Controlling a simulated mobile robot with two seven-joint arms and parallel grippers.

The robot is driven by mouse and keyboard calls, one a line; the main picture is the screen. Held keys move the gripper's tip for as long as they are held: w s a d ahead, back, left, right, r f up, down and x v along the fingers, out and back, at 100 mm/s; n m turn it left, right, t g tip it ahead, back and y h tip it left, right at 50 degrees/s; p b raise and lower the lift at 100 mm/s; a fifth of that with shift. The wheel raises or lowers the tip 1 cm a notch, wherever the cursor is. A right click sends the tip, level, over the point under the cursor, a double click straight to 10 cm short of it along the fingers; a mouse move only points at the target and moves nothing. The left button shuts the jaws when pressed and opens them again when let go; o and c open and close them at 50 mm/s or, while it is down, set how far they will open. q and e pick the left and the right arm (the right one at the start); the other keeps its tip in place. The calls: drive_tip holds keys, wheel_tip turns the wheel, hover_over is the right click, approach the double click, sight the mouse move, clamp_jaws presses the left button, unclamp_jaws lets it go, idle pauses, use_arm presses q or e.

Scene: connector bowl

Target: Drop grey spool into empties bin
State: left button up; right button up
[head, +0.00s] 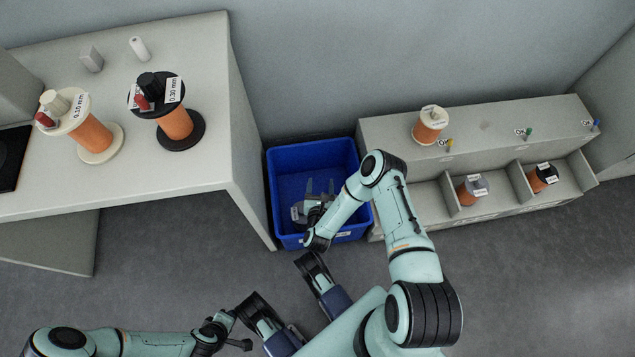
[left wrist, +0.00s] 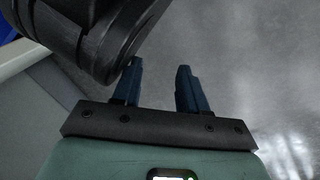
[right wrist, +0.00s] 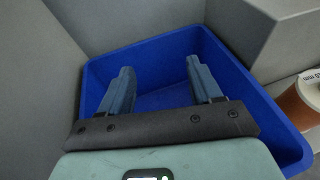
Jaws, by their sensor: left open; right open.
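The blue empties bin (head: 284,166) stands on the floor between the table and the low shelf. My right gripper (head: 320,186) is open over the bin, with nothing between its fingers; its fingers also show against the bin in the right wrist view (right wrist: 158,88). A grey shape (head: 297,212) shows in the bin beside the gripper's base, partly hidden; it may be the grey spool, but I cannot be sure. Another spool with a grey flange and orange wire (head: 472,190) stands in a shelf compartment. My left gripper (left wrist: 158,85) is open and empty above the floor.
The table (head: 190,75) at left holds a cream spool (head: 95,135) and a black spool (head: 176,124), both with orange wire. The shelf (head: 385,130) at right carries a cream spool (head: 428,128) on top and a black spool (head: 541,178) in a compartment.

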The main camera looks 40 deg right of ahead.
use_arm(q)
drive_tip(key=shift+t, duration=0.6)
drive_tip(key=shift+w+d+r+p, duration=0.3)
drive_tip(key=shift+w+r+p, duration=0.25)
drive_tip(key=shift+w+r, duration=0.4)
drive_tip(key=shift+w+d+r+p, duration=0.25)
drive_tip(key=shift+w+r+p, duration=0.3)
drive_tip(key=shift+r, duration=0.6)
use_arm(e)
drive_tip(key=v, duration=0.6)
drive_tip(key=shift+s+a, duration=0.2)
drive_tip(key=shift+s, duration=0.05)
drive_tip(key=shift+r, duration=0.1)
